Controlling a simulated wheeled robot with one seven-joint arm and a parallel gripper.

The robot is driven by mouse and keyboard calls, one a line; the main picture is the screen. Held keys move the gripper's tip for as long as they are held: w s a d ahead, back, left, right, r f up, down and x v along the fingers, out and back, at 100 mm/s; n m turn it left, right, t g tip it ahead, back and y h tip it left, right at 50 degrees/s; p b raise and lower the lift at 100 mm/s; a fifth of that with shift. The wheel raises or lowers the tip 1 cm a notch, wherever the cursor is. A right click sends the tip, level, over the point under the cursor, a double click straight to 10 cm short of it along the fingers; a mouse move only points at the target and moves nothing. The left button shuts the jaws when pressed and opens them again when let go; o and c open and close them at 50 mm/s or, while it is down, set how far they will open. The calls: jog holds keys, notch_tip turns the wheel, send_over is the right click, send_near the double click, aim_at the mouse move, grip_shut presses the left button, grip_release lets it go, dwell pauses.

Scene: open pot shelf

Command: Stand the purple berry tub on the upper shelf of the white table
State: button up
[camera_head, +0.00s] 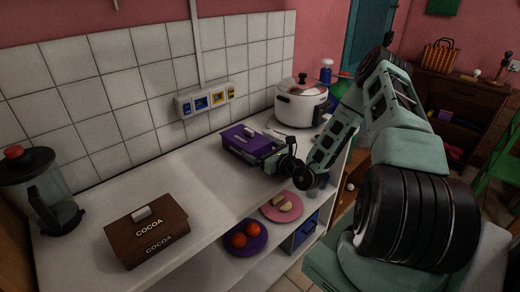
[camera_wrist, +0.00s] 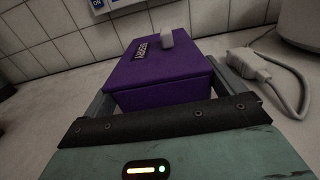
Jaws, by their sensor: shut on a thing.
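The purple berry tub (camera_head: 244,139) is a box with a pale handle on its lid, at the back of the white table (camera_head: 205,185), near the tiled wall. In the wrist view the tub (camera_wrist: 165,75) sits upright between the two fingers of my gripper (camera_wrist: 163,92), with lettering on its lid. My gripper (camera_head: 270,156) is shut on the tub from the right side in the head view. The tub is on or just above the upper surface; I cannot tell which.
A brown cocoa box (camera_head: 147,236) and a blender (camera_head: 42,190) stand at the left. A white cooker (camera_head: 301,103) stands behind right, with a grey plug and cable (camera_wrist: 262,72) nearby. A purple plate (camera_head: 262,244) with red fruit and a pink plate (camera_head: 270,213) are lower, in front.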

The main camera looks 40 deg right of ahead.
jog(key=o, duration=0.9)
jog(key=shift+f, duration=0.15)
jog(key=shift+c, duration=0.2)
